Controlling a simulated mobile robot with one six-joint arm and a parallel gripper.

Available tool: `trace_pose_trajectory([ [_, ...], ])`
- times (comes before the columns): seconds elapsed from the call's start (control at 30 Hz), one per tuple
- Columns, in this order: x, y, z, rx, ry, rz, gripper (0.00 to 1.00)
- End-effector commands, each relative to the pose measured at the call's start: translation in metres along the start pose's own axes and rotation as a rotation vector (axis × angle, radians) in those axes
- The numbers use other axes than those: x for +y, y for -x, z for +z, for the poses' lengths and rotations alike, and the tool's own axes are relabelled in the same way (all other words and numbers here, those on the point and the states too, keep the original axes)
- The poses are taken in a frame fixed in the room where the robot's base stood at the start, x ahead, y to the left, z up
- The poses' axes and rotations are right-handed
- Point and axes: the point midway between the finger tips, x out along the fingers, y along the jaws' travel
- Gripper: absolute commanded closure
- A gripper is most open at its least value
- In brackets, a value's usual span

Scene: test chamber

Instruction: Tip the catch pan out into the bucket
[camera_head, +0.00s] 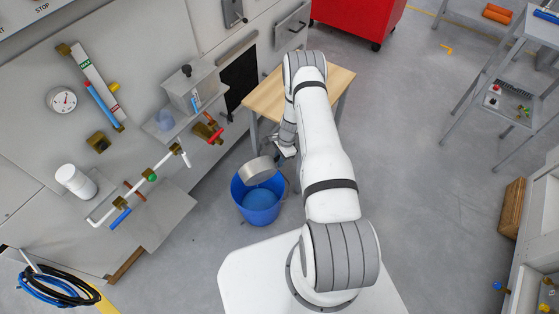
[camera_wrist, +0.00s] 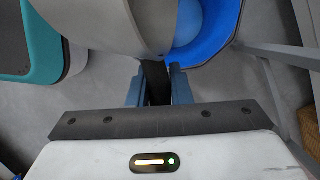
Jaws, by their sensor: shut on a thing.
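The catch pan (camera_head: 257,170) is a round grey metal pan, held over the back part of the blue bucket (camera_head: 262,217) and looking tilted. The bucket stands on the floor and shows a lighter blue surface inside; I cannot tell whether that is liquid. My gripper (camera_head: 280,153) is at the pan's right side. In the wrist view my gripper (camera_wrist: 160,90) is shut on the pan's dark handle. The pan (camera_wrist: 95,20) fills the top middle there and hides part of the bucket (camera_wrist: 222,38). What the pan holds is hidden.
A wooden-topped table (camera_head: 265,98) stands behind the bucket, close to my arm. A wall panel with pipes and a red-handled valve (camera_head: 214,135) is to the left. A coiled hose (camera_head: 50,285) lies at lower left. Open floor (camera_head: 420,140) lies to the right.

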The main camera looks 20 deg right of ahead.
Motion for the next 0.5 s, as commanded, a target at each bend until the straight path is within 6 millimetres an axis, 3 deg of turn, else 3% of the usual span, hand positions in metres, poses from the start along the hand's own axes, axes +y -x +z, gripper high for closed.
trace_pose_trajectory([
  [0.5,-0.0038,0.0008,-0.0007,0.001,-0.013,0.05,1.0],
])
